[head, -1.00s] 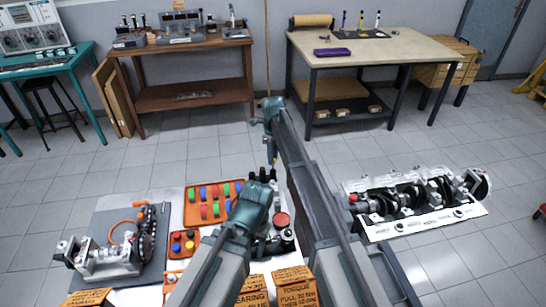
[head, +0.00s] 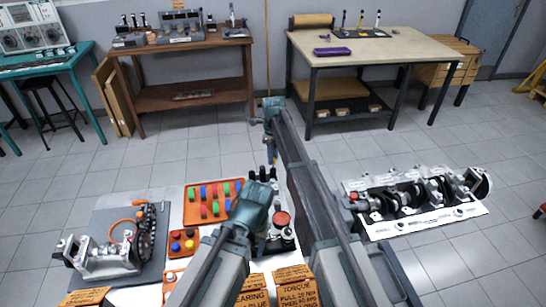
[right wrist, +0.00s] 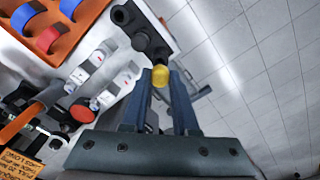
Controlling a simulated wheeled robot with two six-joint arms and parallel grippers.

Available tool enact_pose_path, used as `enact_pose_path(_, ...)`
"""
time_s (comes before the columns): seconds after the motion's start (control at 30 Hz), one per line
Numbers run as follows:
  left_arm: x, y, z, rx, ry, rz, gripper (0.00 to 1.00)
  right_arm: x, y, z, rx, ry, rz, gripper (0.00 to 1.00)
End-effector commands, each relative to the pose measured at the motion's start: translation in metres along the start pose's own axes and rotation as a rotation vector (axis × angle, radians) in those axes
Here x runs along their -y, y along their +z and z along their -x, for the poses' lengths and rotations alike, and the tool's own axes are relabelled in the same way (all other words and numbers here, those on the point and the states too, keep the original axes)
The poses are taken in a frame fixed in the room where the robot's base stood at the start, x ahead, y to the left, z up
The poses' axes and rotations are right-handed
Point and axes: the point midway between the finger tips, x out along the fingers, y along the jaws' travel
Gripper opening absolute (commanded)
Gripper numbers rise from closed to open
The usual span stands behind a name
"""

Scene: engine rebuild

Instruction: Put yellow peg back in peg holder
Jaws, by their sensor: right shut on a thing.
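In the right wrist view, my right gripper (right wrist: 165,82) is shut on the yellow peg (right wrist: 160,75), whose rounded yellow end shows between the fingertips. A black block with round black posts (right wrist: 146,30), which looks like the peg holder, lies just beyond the fingertips. I cannot tell whether the peg touches it or sits in it. In the head view, the black posts (head: 262,175) stand at the far edge of the white work surface, partly behind my arms. My left gripper is hidden below its arm.
An orange tray (head: 233,214) with coloured half-rings lies left of my arms. A smaller orange tray (head: 175,255) holds round caps. A chain-and-crank assembly (head: 110,255) sits at far left. An engine block with crankshaft (head: 410,205) stands at right.

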Motion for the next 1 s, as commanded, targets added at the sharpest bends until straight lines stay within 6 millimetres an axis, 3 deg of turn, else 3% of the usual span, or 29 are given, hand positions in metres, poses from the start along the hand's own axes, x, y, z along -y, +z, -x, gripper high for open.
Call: enact_pose_path(1.0,-0.002,-0.001,-0.015,0.000,0.000,0.000,0.50,0.000,0.000,-0.015,0.000,0.000,0.000,0.00)
